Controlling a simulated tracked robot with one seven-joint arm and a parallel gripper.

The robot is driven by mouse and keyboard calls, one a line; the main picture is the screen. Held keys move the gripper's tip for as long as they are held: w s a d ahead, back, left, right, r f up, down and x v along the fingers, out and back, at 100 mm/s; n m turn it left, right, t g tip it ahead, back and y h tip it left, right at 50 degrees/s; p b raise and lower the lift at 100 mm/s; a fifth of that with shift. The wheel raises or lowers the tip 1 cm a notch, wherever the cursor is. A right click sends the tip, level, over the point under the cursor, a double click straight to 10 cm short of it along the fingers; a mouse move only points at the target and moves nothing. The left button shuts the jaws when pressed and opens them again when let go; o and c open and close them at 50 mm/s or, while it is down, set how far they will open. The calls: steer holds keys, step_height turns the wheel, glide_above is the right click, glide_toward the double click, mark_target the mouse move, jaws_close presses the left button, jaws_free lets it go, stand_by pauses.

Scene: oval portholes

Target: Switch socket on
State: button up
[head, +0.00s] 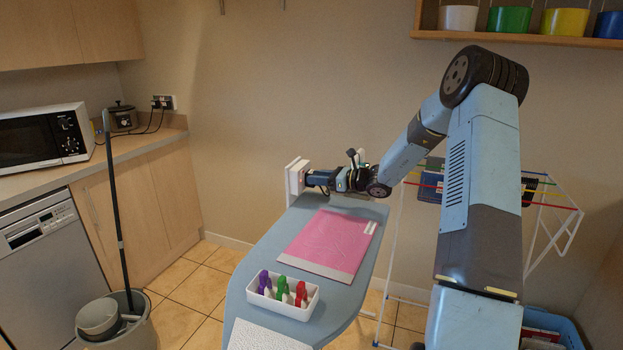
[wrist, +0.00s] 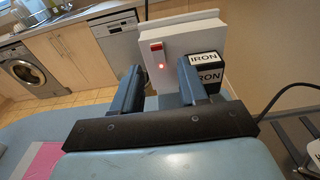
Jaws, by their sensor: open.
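The socket is a white box, seen in the wrist view (wrist: 178,38) and at the far end of the ironing board in the head view (head: 293,180). A white rocker switch with a red top (wrist: 157,47) is on its left half. A small red light (wrist: 161,67) glows just below the switch. A black plug marked IRON (wrist: 207,66) sits to the right. My gripper is open and empty, facing the socket in the wrist view (wrist: 160,88); it also shows in the head view (head: 312,180). Whether the fingers touch the socket cannot be told.
The ironing board (head: 250,300) lies below my arm with a pink cloth (head: 325,243) and a white tray of coloured pegs (head: 300,310). A drying rack (head: 545,215) stands to the right. A black cord (wrist: 285,88) runs right of the plug.

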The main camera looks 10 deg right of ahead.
steer(key=v, duration=1.1)
steer(key=shift+a, duration=0.15)
steer(key=s+a+r+n+g+h, duration=0.35)
steer(key=s+a+n, duration=0.3)
steer(key=s, duration=0.25)
steer(key=s+a+r+n+g+h, duration=0.2)
steer(key=s+a+r+n+g, duration=0.25)
steer(key=s+a+n, duration=0.35)
steer(key=s+d+r+n+t+h, duration=0.1)
steer(key=s+r+n+h, duration=0.1)
steer(key=s, duration=0.6)
steer(key=s+d+r+n+t+h, duration=0.1)
steer(key=s+d+r+n+h, duration=0.1)
steer(key=s+n, duration=0.3)
steer(key=s+d+r+n+t+h, duration=0.2)
steer(key=s+r+n+h, duration=0.1)
steer(key=s, duration=0.9)
steer(key=shift+r+h, duration=0.6)
steer(key=shift+h, duration=0.05)
